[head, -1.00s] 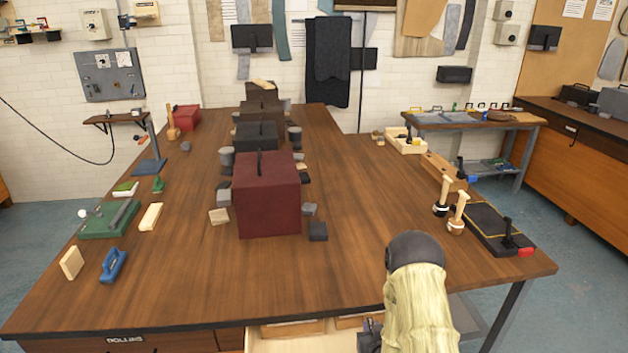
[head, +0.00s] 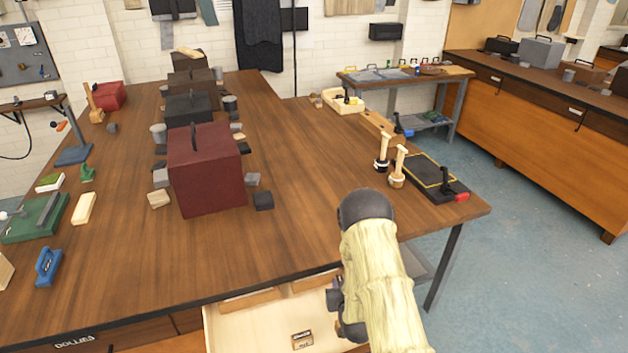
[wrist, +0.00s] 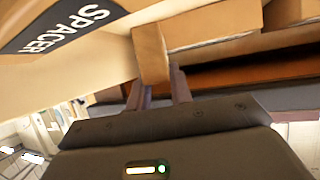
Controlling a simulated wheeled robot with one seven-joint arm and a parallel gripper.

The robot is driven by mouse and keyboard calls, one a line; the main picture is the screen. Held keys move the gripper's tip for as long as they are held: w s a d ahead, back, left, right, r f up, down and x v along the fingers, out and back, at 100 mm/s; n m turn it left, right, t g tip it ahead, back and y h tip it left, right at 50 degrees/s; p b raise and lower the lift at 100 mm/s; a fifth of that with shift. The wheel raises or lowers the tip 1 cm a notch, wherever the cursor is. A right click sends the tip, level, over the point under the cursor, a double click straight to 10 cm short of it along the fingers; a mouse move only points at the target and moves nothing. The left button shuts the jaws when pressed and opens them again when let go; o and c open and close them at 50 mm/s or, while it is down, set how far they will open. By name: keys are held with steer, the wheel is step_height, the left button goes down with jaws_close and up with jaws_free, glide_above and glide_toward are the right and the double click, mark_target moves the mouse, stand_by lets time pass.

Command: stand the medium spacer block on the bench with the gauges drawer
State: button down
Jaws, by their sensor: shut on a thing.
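My gripper (wrist: 162,88) is shut on a tan wooden block (wrist: 151,52) in the wrist view; no size mark shows on it. In the head view my sleeved arm reaches over the open drawer (head: 255,325) at the front of the big bench (head: 300,190), and hides most of the gripper and the held block. A small block with a dark label (head: 302,340) lies in that drawer. In the wrist view a pale surface bears a "SPACER" label (wrist: 65,28). The bench front reads "DOLLIES" left of the open drawer. I cannot read any gauges label.
A dark red box (head: 205,175) and several small blocks stand mid-bench. Two mallets (head: 397,168) and a black board (head: 432,178) are near its right edge. Another bench (head: 560,115) stands at the right, with open blue floor before it. The bench top's front middle is clear.

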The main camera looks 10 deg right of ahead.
steer(key=s+r+p, duration=0.8)
steer(key=r+p, duration=0.5)
steer(key=p, duration=0.3)
steer(key=shift+s+d+r, duration=0.2)
steer(key=shift+s+r, duration=0.05)
